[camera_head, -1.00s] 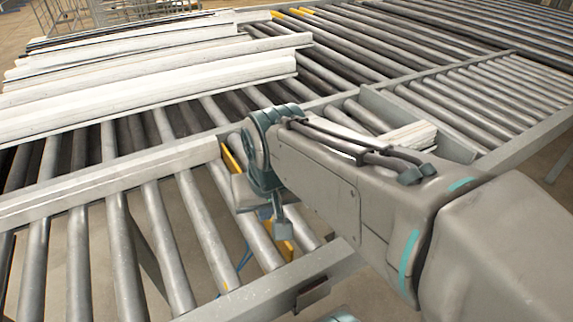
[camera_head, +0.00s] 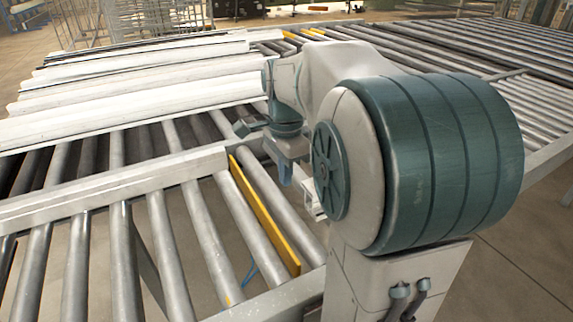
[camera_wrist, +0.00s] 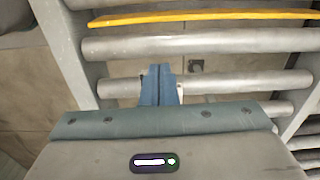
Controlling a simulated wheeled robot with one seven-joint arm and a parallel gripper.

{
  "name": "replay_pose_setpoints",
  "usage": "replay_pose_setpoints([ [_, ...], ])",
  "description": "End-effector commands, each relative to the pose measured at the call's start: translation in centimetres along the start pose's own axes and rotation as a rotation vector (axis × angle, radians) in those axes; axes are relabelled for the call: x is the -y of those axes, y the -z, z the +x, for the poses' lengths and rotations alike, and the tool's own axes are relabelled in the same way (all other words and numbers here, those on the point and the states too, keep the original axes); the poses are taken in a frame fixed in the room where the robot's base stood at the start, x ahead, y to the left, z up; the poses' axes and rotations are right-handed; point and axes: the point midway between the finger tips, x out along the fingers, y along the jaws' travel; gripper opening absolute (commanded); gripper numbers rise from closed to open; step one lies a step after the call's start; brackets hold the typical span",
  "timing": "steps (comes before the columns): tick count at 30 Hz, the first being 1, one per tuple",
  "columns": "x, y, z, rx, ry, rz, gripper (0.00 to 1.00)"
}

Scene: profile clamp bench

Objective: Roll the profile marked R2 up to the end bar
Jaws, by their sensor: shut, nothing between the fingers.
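No R2 marking is readable, so I cannot tell which profile it is. Several long white profiles (camera_head: 130,100) lie side by side on the rollers at the left. A long grey-white beam (camera_head: 110,188) lies across the rollers nearer me; I cannot tell whether it is a profile or a rail. A yellow bar (camera_head: 265,215) stands between rollers at its right end, and also shows in the wrist view (camera_wrist: 205,16); I cannot tell whether it is the end bar. My gripper (camera_head: 285,178) is shut and empty above the rollers, its blue fingers (camera_wrist: 160,70) together in the wrist view.
Grey rollers (camera_head: 200,235) fill the near left, with open gaps between them. More rollers (camera_head: 470,45) stretch to the back right. My arm hides much of the middle and right of the bench. Wire racks (camera_head: 85,25) stand at the back left.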

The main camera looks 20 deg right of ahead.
Motion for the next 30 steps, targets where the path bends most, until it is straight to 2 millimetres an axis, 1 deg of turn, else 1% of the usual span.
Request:
replay_pose_setpoints([
  [1,-0.1,-0.1,1.2,0.002,-0.007,-0.001,0.0],
  [3,-0.1,-0.1,2.8,0.001,-0.005,-0.001,0.0],
  [8,-0.1,-0.1,6.1,0.002,-0.005,-0.001,0.0],
  [12,0.0,2.2,5.9,0.001,-0.001,0.002,0.0],
  [16,0.0,3.4,6.0,0.0,0.0,0.001,0.0],
  [21,0.0,4.0,6.1,0.0,0.001,-0.003,0.0],
  [30,0.0,4.0,6.1,0.0,0.001,-0.003,0.0],
])
